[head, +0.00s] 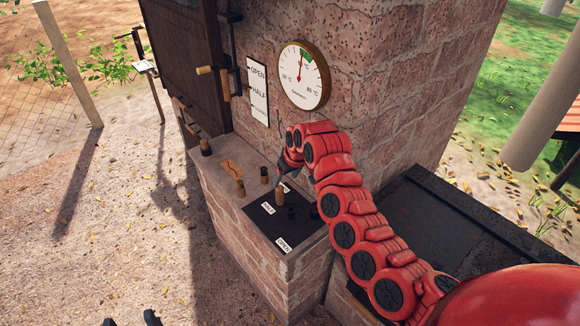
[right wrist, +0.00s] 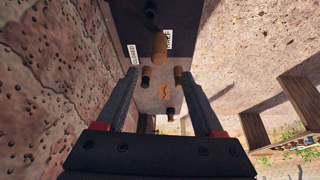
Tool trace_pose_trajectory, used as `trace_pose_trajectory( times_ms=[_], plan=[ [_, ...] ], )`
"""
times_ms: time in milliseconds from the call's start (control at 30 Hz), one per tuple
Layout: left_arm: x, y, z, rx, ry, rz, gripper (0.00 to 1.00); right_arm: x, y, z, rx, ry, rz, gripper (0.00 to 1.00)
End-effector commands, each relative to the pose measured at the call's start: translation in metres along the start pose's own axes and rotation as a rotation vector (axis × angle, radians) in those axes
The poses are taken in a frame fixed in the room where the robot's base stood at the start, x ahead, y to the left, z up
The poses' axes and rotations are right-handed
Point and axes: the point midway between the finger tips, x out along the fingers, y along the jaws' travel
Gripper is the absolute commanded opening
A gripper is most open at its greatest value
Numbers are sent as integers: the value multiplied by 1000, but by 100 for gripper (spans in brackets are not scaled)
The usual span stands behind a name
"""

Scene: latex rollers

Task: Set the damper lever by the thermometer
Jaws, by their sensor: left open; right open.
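A round brass-rimmed thermometer (head: 301,92) hangs on the brick wall. Its red needle points nearly straight up, at the green band. A card (head: 258,104) beside it reads OPEN and HALF; its lower end shows no readable word. Left of the card, a wooden handle (head: 205,70) sticks out from dark metalwork. My left gripper (head: 130,319) is open at the bottom edge.
A black plate (head: 262,222) with HALF and OPEN labels lies on the brick ledge, with a wooden peg (head: 280,196) on it. Several pegs and an orange-brown leaf-like piece (head: 232,169) are near. A dark trough (head: 415,225) stands right.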

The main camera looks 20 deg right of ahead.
Motion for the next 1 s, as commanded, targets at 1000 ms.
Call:
trace_pose_trajectory(
  times_ms=[1000],
  plan=[
    [-30,2,5,0,0,0,61,-58,-1,-1,-3,4,2,69]
  ],
)
